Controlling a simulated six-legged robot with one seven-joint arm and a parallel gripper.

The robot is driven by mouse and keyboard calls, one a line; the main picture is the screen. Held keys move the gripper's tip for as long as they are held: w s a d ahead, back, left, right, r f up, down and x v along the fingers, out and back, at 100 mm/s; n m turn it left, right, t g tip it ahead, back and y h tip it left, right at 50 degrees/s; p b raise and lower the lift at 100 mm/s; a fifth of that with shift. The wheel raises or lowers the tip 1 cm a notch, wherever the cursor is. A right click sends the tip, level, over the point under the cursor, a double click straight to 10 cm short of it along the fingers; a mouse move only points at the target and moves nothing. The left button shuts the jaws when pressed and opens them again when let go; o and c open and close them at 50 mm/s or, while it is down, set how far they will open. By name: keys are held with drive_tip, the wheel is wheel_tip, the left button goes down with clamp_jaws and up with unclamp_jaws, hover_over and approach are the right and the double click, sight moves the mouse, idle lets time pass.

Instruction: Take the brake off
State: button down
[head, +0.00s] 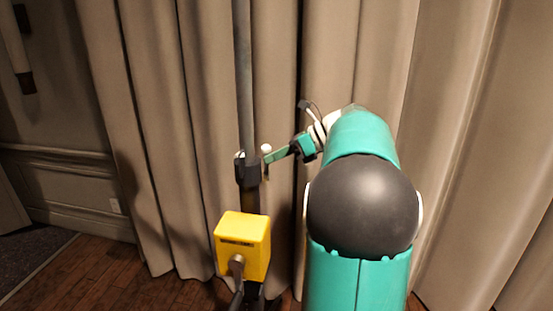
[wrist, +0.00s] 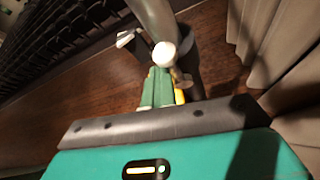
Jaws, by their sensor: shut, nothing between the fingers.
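A grey upright pole (head: 245,80) carries a black collar (head: 247,172), with a small lever ending in a pale round knob (head: 266,148). My gripper (head: 270,158) is at the collar's right side, its fingertips close to the knob. In the wrist view the green fingers (wrist: 158,85) are shut with nothing between them, and the pale knob (wrist: 164,54) is just beyond their tips. I cannot tell whether they touch. A light-coloured handle (wrist: 127,39) sticks out to the left of the pole. Which part is the brake is not labelled readably.
A yellow box (head: 243,245) with a grey fitting on its front sits on the pole's lower part. Long beige curtains (head: 180,130) hang close behind. The wooden floor (head: 95,270) is open at lower left.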

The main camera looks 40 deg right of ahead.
drive_tip(key=shift+w+d+r, duration=0.1)
drive_tip(key=shift+d, duration=0.2)
idle(0.4)
